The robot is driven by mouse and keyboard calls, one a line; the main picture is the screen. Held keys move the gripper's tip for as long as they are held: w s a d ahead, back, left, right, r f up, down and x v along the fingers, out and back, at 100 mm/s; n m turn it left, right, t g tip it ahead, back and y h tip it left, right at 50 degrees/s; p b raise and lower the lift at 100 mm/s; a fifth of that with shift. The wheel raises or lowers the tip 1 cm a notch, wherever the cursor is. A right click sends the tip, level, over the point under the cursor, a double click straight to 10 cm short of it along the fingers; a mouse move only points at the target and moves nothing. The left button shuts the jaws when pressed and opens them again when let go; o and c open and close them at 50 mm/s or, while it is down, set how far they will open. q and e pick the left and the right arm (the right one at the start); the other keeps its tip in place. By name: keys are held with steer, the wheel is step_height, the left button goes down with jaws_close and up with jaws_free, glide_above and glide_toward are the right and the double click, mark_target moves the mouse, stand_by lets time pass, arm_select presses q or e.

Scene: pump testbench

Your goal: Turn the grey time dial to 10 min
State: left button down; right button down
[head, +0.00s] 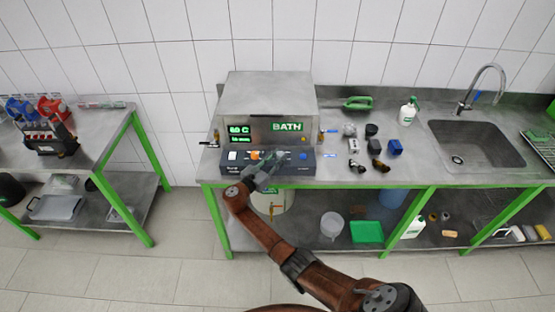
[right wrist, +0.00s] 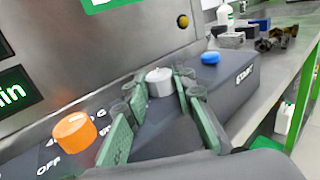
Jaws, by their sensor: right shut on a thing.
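The grey time dial (right wrist: 160,83) sits on the dark sloped control panel (right wrist: 235,75) of the bath unit (head: 268,98). My right gripper (head: 272,166) reaches the panel from the front. In the right wrist view its green-grey fingers (right wrist: 152,100) are shut on the dial, one on each side, with the dial's top showing between them. An orange knob (right wrist: 75,131) with OFF printed beside it is left of the dial, and a blue START button (right wrist: 210,58) is right of it. Green displays (head: 240,134) are lit, but their digits are too small to read. The dial's markings are mostly hidden. My left gripper is not in view.
The bath stands on a steel bench (head: 345,180) with green legs. Small dark and grey parts (head: 372,147) lie right of it, then a white bottle (head: 408,111) and a sink (head: 475,148). Another bench (head: 90,150) holds a rack at the left.

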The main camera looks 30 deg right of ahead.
stand_by(0.4)
steer(key=c, duration=1.6)
jaws_free()
steer(key=v, duration=1.2)
steer(key=shift+w, duration=0.1)
